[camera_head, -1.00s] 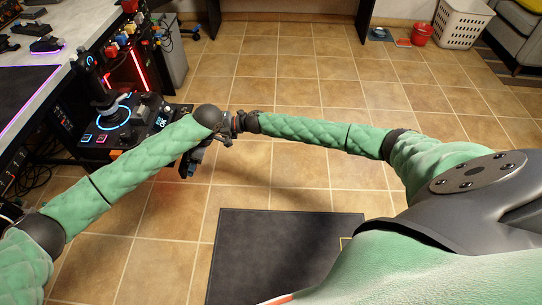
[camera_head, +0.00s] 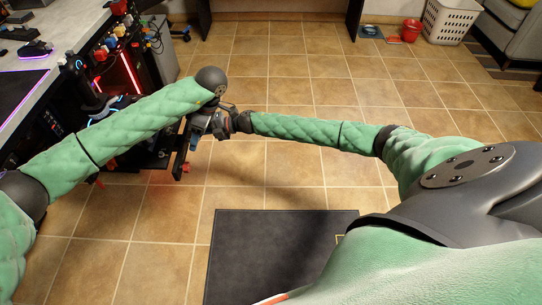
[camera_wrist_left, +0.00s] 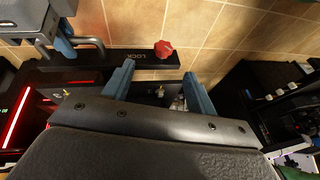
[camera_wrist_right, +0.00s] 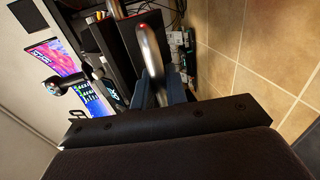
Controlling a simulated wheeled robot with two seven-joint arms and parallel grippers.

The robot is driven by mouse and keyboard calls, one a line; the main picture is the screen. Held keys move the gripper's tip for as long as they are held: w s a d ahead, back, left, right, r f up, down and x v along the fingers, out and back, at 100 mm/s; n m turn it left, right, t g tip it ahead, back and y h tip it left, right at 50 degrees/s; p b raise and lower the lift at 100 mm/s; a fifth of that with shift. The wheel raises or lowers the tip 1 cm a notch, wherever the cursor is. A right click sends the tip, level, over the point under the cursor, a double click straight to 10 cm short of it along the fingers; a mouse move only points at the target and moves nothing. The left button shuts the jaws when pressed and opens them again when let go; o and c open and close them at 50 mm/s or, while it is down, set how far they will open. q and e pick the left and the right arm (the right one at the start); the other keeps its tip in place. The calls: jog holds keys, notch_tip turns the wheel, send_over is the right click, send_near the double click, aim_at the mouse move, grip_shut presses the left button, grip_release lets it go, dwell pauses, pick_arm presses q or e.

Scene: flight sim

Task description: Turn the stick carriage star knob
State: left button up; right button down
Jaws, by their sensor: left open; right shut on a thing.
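The red star knob (camera_wrist_left: 163,49) stands on a black bar marked LOCK (camera_wrist_left: 130,52) in the left wrist view. My left gripper (camera_wrist_left: 158,85) is open, its two blue fingers apart and pointing toward the bar, with the knob beyond the fingertips and not between them. In the head view my left gripper (camera_head: 198,123) hangs below the dark wrist joint. My right gripper (camera_wrist_right: 158,90) is shut on a silver curved handle (camera_wrist_right: 150,45). Part of my right gripper also shows at the upper left of the left wrist view. The left arm covers much of the stick carriage in the head view.
The desk (camera_head: 75,25) with lit control gear stands at the left. A black mat (camera_head: 280,255) lies on the tiled floor. A red bucket (camera_head: 411,31) and white basket (camera_head: 450,22) are far away.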

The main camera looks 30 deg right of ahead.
jog(key=shift+w+r, duration=0.1)
jog(key=shift+r, duration=0.1)
pick_arm(q)
jog(key=s+d+f+m+g+h, duration=0.2)
jog(key=s+d, duration=0.1)
jog(key=s, duration=0.5)
jog(key=s+d+f+m+g+h, duration=0.1)
jog(key=s+d+f+m+g, duration=0.1)
jog(key=s, duration=0.6)
jog(key=s+d+f+m+g+h, duration=0.2)
jog(key=s+d+f+g, duration=0.2)
jog(key=s, duration=0.4)
jog(key=shift+s+d+h, duration=0.3)
jog(key=shift+s+d, duration=0.1)
jog(key=shift+d, duration=0.45)
jog(key=shift+r+p, duration=0.35)
pick_arm(e)
jog(key=shift+r, duration=0.3)
pick_arm(q)
jog(key=shift+r+p, duration=0.3)
pick_arm(e)
jog(key=shift+r, duration=0.35)
pick_arm(q)
jog(key=shift+r+p, duration=1.35)
jog(key=shift+r, duration=0.05)
pick_arm(e)
jog(key=shift+r, duration=1.4)
